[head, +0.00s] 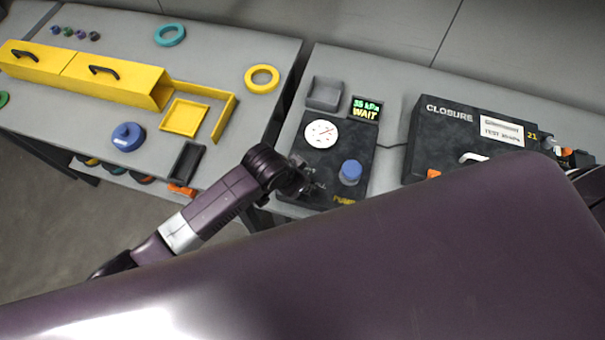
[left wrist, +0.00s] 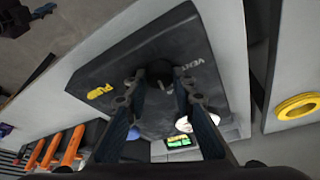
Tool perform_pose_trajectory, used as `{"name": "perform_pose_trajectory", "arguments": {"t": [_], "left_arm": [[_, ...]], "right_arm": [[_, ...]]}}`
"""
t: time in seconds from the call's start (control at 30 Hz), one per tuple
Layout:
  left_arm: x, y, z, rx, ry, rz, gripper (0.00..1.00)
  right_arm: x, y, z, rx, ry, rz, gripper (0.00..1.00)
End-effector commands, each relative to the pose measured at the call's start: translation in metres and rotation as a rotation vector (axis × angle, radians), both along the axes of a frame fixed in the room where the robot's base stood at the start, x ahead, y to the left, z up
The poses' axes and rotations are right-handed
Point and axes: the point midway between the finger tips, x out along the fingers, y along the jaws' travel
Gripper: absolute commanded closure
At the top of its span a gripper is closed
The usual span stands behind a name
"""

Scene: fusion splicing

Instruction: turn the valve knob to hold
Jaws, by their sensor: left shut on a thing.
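The dark pump unit (head: 336,158) has a white dial gauge (head: 321,133), a blue cap-like part (head: 350,171) and a display (head: 366,108) reading "35 kPa WAIT". In the left wrist view, the unit's dark panel (left wrist: 105,72) carries the word VENT to the right of a dark valve knob (left wrist: 160,70). My left gripper (left wrist: 157,84) is shut on the valve knob, with one finger on each side of it. In the head view my left gripper (head: 308,188) is at the unit's left front and hides the knob. The knob's exact pointing is hard to tell. My right gripper is not in view.
A dark closure box (head: 452,116) labelled "TEST 30 kPa" stands right of the pump unit. A grey tray (head: 324,94) sits behind the unit. The left table holds a yellow case (head: 85,75), a yellow ring (head: 262,78) and a blue round part (head: 128,136). A gap separates the tables.

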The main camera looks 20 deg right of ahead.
Motion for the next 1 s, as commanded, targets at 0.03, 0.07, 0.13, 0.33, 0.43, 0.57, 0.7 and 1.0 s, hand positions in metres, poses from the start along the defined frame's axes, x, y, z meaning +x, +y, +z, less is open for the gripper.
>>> {"name": "perform_pose_trajectory", "arguments": {"t": [0.03, 0.07, 0.13, 0.33, 0.43, 0.57, 0.7, 1.0], "left_arm": [[-0.001, -0.001, 0.005, -0.001, 0.002, 0.032, 1.00], [-0.001, -0.001, 0.005, -0.001, 0.003, 0.052, 1.00], [-0.002, -0.002, 0.004, -0.002, 0.002, 0.092, 1.00], [-0.001, -0.001, 0.003, -0.001, 0.000, 0.174, 1.00], [-0.001, -0.002, 0.002, -0.002, 0.000, 0.198, 1.00], [-0.001, -0.002, 0.001, -0.002, 0.000, 0.214, 1.00], [-0.001, -0.002, 0.001, -0.002, 0.000, 0.219, 1.00], [-0.001, -0.002, 0.000, -0.002, -0.001, 0.218, 0.73]], "right_arm": [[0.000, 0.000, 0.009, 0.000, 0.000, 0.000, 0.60], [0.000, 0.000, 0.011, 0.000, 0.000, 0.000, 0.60], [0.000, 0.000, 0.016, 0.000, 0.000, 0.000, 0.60], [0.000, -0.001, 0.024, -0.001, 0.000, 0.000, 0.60], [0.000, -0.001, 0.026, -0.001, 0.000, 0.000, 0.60], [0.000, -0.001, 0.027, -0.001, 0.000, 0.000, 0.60], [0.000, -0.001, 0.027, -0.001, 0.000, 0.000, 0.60], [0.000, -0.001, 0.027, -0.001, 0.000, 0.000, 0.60]]}}
